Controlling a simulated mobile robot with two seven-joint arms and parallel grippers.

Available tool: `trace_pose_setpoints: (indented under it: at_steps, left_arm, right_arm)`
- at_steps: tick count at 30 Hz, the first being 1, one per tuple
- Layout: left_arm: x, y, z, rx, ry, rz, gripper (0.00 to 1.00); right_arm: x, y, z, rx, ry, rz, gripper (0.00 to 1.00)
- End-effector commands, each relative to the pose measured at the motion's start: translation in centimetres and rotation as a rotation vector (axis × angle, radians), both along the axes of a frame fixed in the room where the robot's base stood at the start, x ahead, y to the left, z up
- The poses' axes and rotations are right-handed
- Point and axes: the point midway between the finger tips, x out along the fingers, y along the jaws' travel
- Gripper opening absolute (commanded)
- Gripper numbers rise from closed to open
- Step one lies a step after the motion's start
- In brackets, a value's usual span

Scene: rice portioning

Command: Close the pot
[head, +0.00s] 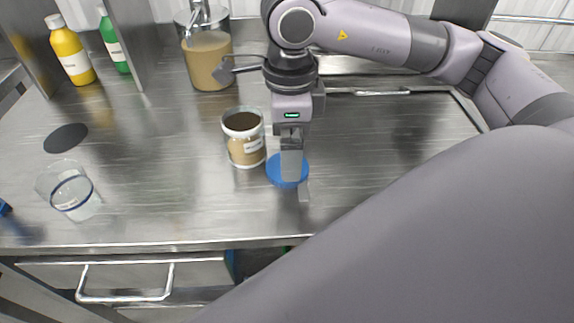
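The pot is a clear glass jar (244,152) with a pale label and tan contents below a dark brown top. It stands upright on the steel counter, its mouth uncovered. A round blue lid (275,174) is just right of and nearer than the jar, apart from it. My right gripper (295,178) points straight down at the lid, its fingers covering part of it. I cannot tell whether the fingers grip the lid or whether it rests on the counter. My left gripper is not in view.
A clear empty glass (72,190) and a dark disc (66,138) are on the left. A large tan-filled container (207,62) with a metal tap above it stands behind the jar. Yellow (70,50) and green (113,42) bottles are at back left. The counter's front edge is near.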

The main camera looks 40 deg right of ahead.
Motion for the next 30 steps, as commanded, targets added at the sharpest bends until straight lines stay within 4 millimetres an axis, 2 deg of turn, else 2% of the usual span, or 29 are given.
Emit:
trace_pose_setpoints:
  at_steps: [3,7,19,20,24,30]
  left_arm:
    - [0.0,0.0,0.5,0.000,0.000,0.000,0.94]
    - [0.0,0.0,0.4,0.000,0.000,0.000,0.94]
    - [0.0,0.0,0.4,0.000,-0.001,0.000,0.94]
    - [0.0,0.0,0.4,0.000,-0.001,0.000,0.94]
    - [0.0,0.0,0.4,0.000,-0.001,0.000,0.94]
    - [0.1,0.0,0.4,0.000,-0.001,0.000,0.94]
  right_arm:
    - [-0.4,0.0,-1.9,-0.001,0.006,0.000,1.00]
    - [-0.3,0.0,-3.4,-0.001,0.003,-0.001,1.00]
    - [-0.2,0.0,-3.8,0.000,0.000,0.000,1.00]
    - [-0.2,0.0,-3.8,0.000,0.000,0.000,0.94]
    - [-0.2,0.0,-3.8,0.000,0.000,0.000,0.48]
    - [-0.2,0.0,-3.8,0.000,0.000,0.000,0.47]
